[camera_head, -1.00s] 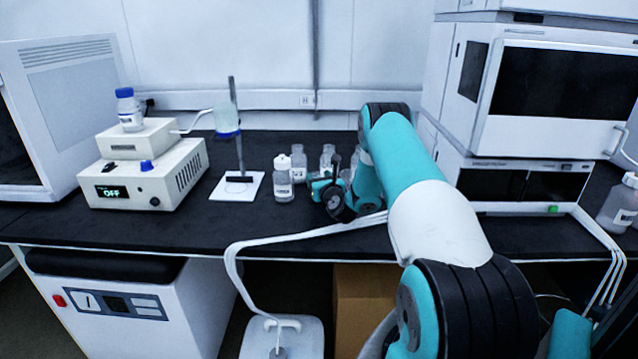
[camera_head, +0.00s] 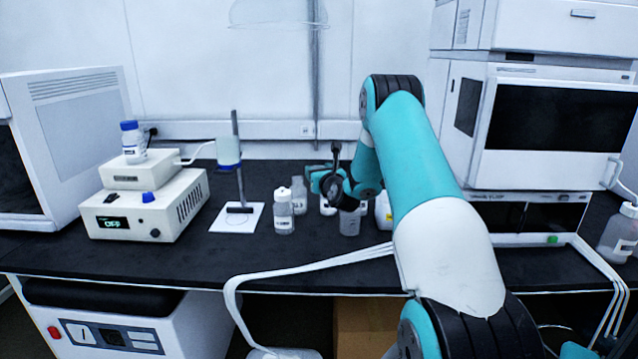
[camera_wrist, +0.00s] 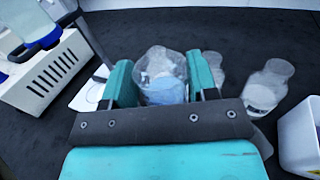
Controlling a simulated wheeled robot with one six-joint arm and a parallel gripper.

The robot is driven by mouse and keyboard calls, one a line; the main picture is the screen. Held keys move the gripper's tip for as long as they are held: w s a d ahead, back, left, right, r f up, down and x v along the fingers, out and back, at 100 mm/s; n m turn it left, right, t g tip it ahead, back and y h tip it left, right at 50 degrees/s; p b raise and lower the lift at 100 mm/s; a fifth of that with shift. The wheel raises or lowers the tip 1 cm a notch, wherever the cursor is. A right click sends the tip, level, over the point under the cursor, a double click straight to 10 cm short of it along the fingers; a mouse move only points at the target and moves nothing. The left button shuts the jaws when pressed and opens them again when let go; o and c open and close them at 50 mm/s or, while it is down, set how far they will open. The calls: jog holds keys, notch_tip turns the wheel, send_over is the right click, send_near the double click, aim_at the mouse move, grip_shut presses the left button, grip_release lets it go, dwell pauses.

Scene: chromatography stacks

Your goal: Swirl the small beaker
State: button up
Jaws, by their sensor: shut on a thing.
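The small beaker (camera_wrist: 163,88) is clear with pale blue-white contents and sits between the two teal fingers of my gripper (camera_wrist: 162,76) in the wrist view. The fingers are shut on its sides. In the head view the beaker (camera_head: 350,222) shows under my gripper (camera_head: 344,196), at the back middle of the bench. It looks held above the black top, but the gap under it is hard to tell. Its upper part is hidden by the gripper.
A white-capped bottle (camera_head: 284,213) and another clear bottle (camera_head: 299,195) stand left of the beaker. A stand with a white base (camera_head: 222,219) is further left, beside a control box (camera_head: 143,205) reading OFF. A white container (camera_head: 384,210) is close on the right. The front bench is clear.

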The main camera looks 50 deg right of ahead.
notch_tip(320, 180, up, 18)
jog(key=p, duration=0.6)
notch_tip(320, 180, down, 8)
dwell(1.4)
